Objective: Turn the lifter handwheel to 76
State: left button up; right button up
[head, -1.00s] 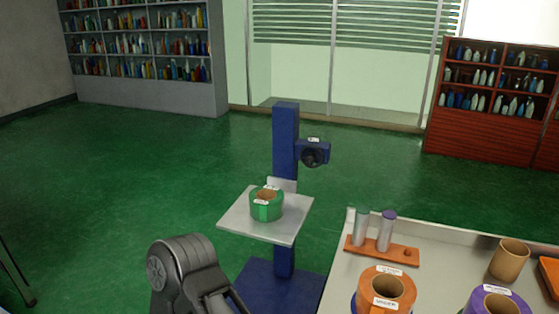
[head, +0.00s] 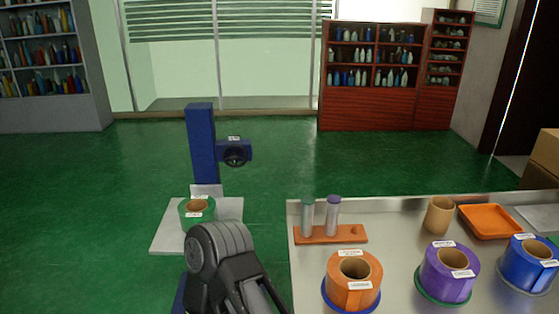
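The lifter is a blue post (head: 202,145) with a dark round handwheel (head: 235,154) on a blue box at its right side, under a small white label too small to read. A light grey platform (head: 227,213) on the post carries a green roll (head: 197,212) with a brown core. One of my dark arms rises from the bottom edge, in front of the platform's right part and the lower post. No gripper fingers show in the head view, and nothing touches the handwheel.
A metal table (head: 395,226) at the right holds an orange roll (head: 352,281), a purple roll (head: 446,272), a blue roll (head: 528,264), a wooden rack (head: 331,235) with two cylinders, a brown tube (head: 439,215) and an orange tray (head: 489,221). Green floor is clear behind the lifter.

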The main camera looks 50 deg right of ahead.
aim_at(235, 156)
jog(key=i+z, duration=0.15)
jog(key=z, duration=0.35)
jog(key=i+z, duration=0.1)
jog(key=z, duration=0.4)
jog(key=i+z, duration=0.15)
jog(key=z, duration=0.35)
jog(key=i+j+z, duration=0.1)
jog(key=z, duration=0.4)
jog(key=i+j+z, duration=0.1)
jog(key=z, duration=0.4)
jog(key=i+j+z, duration=0.25)
jog(key=z, duration=0.25)
jog(key=j, duration=0.1)
